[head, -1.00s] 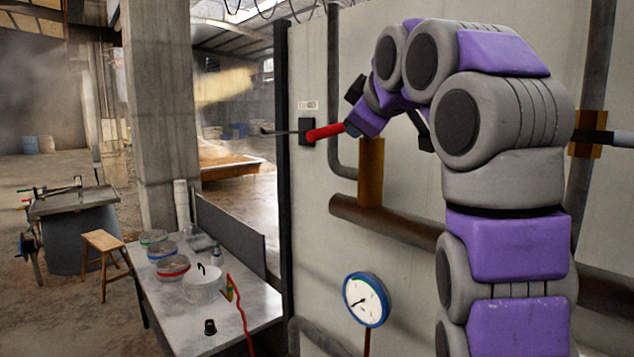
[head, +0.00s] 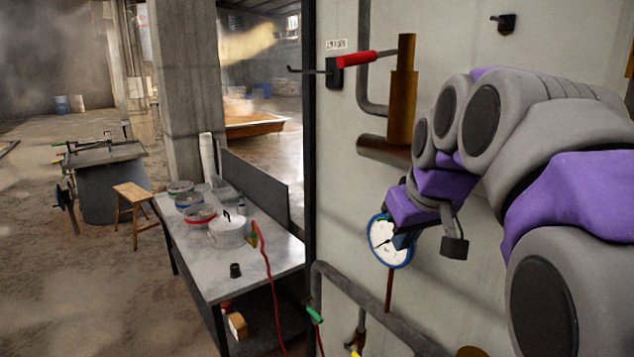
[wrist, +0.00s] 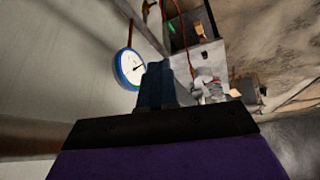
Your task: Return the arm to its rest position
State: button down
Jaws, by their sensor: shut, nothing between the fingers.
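My purple and grey arm fills the right side of the head view, bent forward and down in front of the pale wall panel. My gripper (head: 404,240) points down and left, in front of the right part of the blue-rimmed gauge. It is shut and empty. In the wrist view my gripper (wrist: 155,82) shows as closed blue fingers, with the gauge (wrist: 130,68) to their left.
A red-handled lever (head: 356,59) sticks out from the panel above my gripper. Brown pipes (head: 384,150) and a grey pipe (head: 375,305) run along the panel. A metal table (head: 200,262) with several bowls stands to the left, with open floor beyond.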

jog(key=s+f+m+g+h+b, duration=0.1)
jog(key=s+f+m+g+b, duration=0.2)
jog(key=s+f, duration=2.8)
jog(key=f+g+b, duration=0.1)
jog(key=g, duration=0.3)
jog(key=shift+s+f+b, duration=0.15)
jog(key=shift+f+b, duration=0.1)
jog(key=shift+b, duration=0.05)
jog(key=shift+m, duration=0.3)
